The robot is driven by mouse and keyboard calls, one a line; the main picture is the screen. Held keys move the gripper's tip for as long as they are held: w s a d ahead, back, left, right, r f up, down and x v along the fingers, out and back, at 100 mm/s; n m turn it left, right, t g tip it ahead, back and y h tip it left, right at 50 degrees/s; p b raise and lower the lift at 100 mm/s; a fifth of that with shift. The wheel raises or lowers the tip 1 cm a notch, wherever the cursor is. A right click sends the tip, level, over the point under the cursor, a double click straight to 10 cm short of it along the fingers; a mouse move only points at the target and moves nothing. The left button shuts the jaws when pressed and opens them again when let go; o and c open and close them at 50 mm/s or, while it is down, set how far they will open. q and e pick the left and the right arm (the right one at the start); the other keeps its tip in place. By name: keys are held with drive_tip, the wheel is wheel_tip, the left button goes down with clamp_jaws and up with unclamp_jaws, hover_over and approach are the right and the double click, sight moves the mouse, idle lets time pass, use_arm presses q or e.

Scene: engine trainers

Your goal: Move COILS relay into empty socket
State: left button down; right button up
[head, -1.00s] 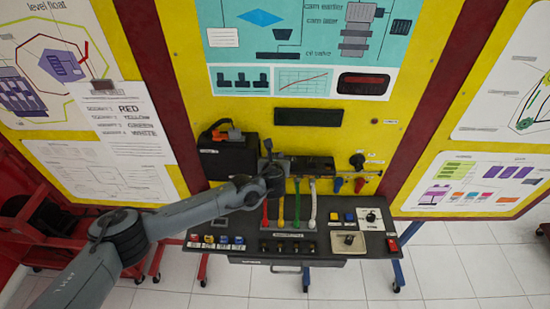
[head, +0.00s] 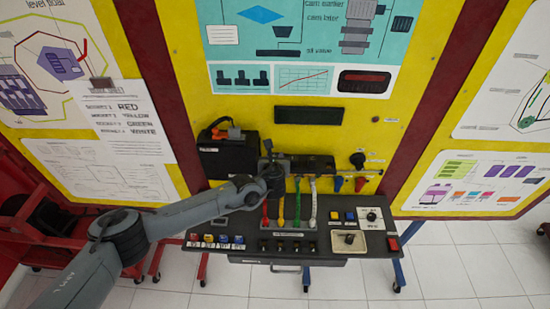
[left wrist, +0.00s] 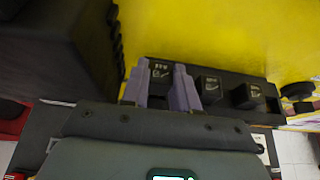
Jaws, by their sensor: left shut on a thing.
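My left gripper (head: 270,158) is at the left end of the black relay block (head: 318,162) below the yellow panel. In the left wrist view, its two purple-grey fingers (left wrist: 160,92) stand on either side of a black relay (left wrist: 158,70) and are shut on it. White lettering shows on that relay, too blurred to read. Two more black relays, a middle one (left wrist: 209,87) and a right one (left wrist: 246,95), sit to its right along the block. The lower part of the held relay is hidden, so I cannot tell how deep it sits. My right gripper is not in view.
A black box (head: 228,158) with an orange connector stands close left of the gripper. Red, yellow, green and white cables (head: 297,205) rise from the console (head: 220,225) in front. A black knob (head: 357,159) is right of the block.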

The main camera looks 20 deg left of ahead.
use_arm(q)
drive_tip(key=shift+f+b, duration=0.4)
drive_tip(key=shift+f, duration=0.05)
drive_tip(key=c, duration=1.1)
unclamp_jaws()
drive_tip(key=shift+r+p+v, duration=0.2)
drive_tip(key=shift+p+v, duration=0.85)
drive_tip(key=shift+v, duration=0.2)
drive_tip(key=shift+r+p+v, duration=0.2)
drive_tip(key=shift+p+v, duration=0.8)
drive_tip(key=shift+v, duration=0.2)
drive_tip(key=shift+w+a, duration=0.1)
drive_tip(key=shift+w, duration=0.05)
drive_tip(key=shift+r, duration=0.1)
drive_tip(key=shift+r+p, duration=1.45)
drive_tip(key=shift+r, duration=0.65)
